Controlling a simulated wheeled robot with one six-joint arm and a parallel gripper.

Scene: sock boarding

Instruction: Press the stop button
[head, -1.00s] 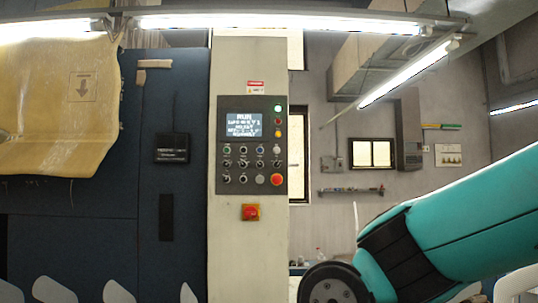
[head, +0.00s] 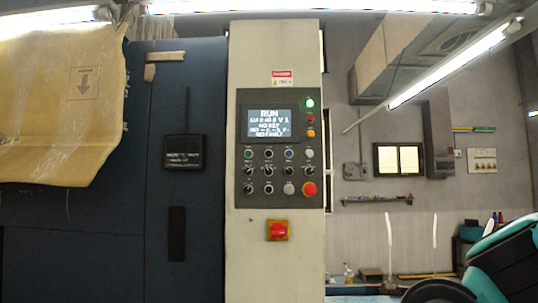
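The control panel (head: 240,205) is a dark plate on a pale column. At its lower right is a large round red button (head: 309,188), which looks like a mushroom-type stop button. Several smaller buttons and selector switches sit in rows to its left and above it; their labels are too small to read. The screen (head: 268,122) shows "RUN" in its top line. Below the panel is a red rotary handle on a yellow plate (head: 278,231). My arm shows at the lower right, well apart from the panel. My gripper is out of view.
A lit green lamp (head: 310,103) is at the panel's upper right, with red and amber ones below. Dark blue cabinet doors (head: 185,90) and a yellow sheet (head: 55,120) are to the left. A wall shelf (head: 377,200) is to the right. The panel front is unobstructed.

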